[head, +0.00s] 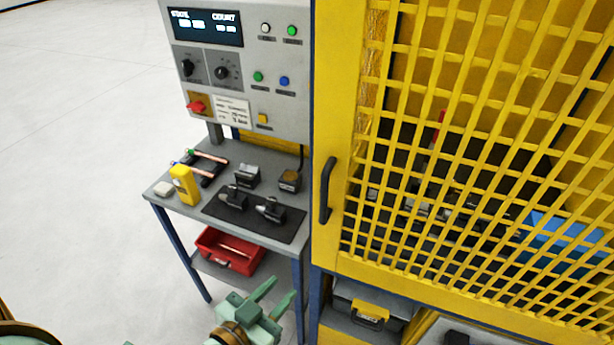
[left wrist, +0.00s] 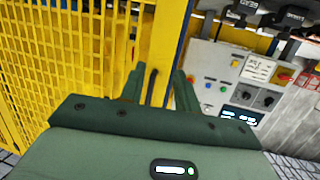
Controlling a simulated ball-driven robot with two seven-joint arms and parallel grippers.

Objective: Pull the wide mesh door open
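The wide yellow mesh door (head: 440,150) fills the right of the head view and looks shut. Its dark vertical handle (head: 326,190) is on the left frame of the door. My left gripper (head: 275,298) is open and empty, below and left of the handle in the head view and apart from it. In the left wrist view, which looks upside down, the mesh door (left wrist: 60,60) is at the left. The handle (left wrist: 151,86) shows between the two fingertips (left wrist: 158,82), beyond them. My right gripper is in neither view.
Left of the door, a grey bench (head: 180,205) holds dark tools, a yellow device (head: 185,185) and copper tubes. A red bin (head: 230,250) is on the shelf below. A control panel (head: 240,70) stands above. Floor at the far left is clear.

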